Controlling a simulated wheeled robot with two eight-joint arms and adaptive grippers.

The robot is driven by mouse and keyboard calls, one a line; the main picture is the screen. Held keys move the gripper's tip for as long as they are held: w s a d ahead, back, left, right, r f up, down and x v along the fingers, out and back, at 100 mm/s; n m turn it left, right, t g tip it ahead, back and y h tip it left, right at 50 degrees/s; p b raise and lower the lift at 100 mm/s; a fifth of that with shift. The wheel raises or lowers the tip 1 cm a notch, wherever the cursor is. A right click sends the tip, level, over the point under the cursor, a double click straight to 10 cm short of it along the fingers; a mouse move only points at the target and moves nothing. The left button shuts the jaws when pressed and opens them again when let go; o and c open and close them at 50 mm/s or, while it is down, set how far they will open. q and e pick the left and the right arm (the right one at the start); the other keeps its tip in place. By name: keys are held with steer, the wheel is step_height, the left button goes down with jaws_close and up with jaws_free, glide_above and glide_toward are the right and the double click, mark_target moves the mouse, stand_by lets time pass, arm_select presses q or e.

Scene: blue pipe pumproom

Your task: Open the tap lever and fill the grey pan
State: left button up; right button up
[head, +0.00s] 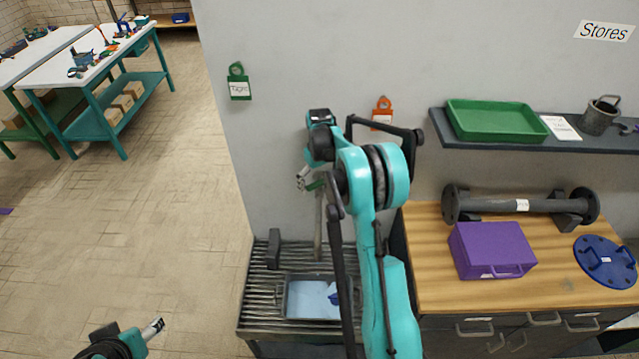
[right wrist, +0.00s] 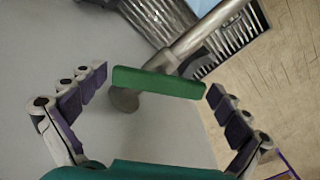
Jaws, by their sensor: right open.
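The green tap lever (right wrist: 158,83) lies between the spread fingers of my right gripper (right wrist: 155,100) in the right wrist view, with gaps to both sides. In the head view the lever (head: 316,185) is small and partly behind my right arm. The grey tap pipe (head: 318,228) runs from the wall above the grey pan (head: 286,300). The pan sits on a slatted metal drain stand, partly hidden by my arm. Its inside looks light blue; I cannot tell whether that is water. My left gripper (head: 153,328) is low at the left, away from the tap, its opening unclear.
A wooden-topped cabinet (head: 420,265) at the right holds a purple case (head: 492,250), a dark flanged pipe (head: 515,206) and a blue disc (head: 605,262). A shelf above bears a green tray (head: 495,120). The floor at the left is clear.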

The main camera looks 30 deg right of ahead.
mark_target(320, 182)
steer(key=c, duration=1)
steer(key=shift+n, duration=0.7)
steer(key=o, duration=1)
steer(key=shift+r, duration=0.15)
step_height(320, 182, up, 12)
